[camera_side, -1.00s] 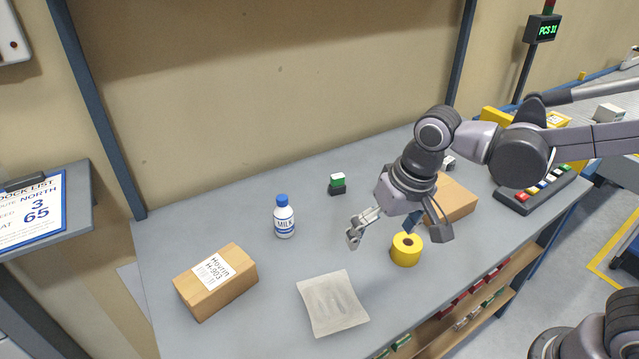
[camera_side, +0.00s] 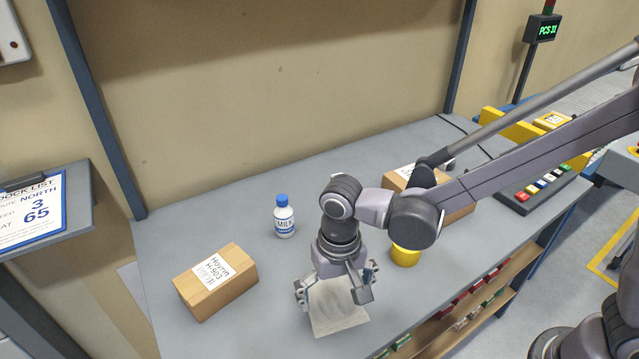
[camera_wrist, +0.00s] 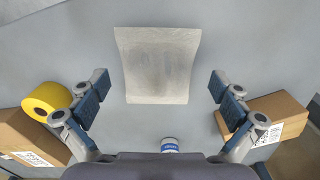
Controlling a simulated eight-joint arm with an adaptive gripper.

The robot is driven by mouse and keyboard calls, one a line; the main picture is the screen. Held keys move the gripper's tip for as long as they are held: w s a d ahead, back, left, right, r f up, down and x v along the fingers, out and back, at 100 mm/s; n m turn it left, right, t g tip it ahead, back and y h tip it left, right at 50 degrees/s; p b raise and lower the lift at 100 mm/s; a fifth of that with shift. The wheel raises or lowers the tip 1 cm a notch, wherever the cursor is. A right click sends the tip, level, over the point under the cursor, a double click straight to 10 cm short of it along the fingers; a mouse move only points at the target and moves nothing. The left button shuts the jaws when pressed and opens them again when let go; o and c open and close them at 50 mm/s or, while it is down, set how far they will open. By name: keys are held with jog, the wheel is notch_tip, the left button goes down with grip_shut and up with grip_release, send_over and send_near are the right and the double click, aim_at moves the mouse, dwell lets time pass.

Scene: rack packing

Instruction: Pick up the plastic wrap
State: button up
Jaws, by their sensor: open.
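The plastic wrap (camera_side: 338,312) is a flat, pale grey, translucent sheet lying on the grey table near its front edge. In the wrist view the plastic wrap (camera_wrist: 158,66) lies ahead of my fingers, centred between them and apart from both. My gripper (camera_side: 336,292) points down above the sheet and hides its back part in the side view. In the wrist view my gripper (camera_wrist: 160,89) has its two blue-padded fingers spread wide, with nothing between them. I cannot tell the exact height over the sheet.
A milk bottle (camera_side: 284,216) stands behind and left of my gripper. A labelled cardboard box (camera_side: 218,284) lies at left. A yellow tape roll (camera_side: 405,257) and another box (camera_side: 458,206) are at right, partly behind my arm. The table between box and bottle is clear.

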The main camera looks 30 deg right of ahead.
aim_at(337, 307)
jog(key=shift+d+f, duration=0.15)
jog(key=shift+f, duration=2.65)
jog(key=c, duration=0.6)
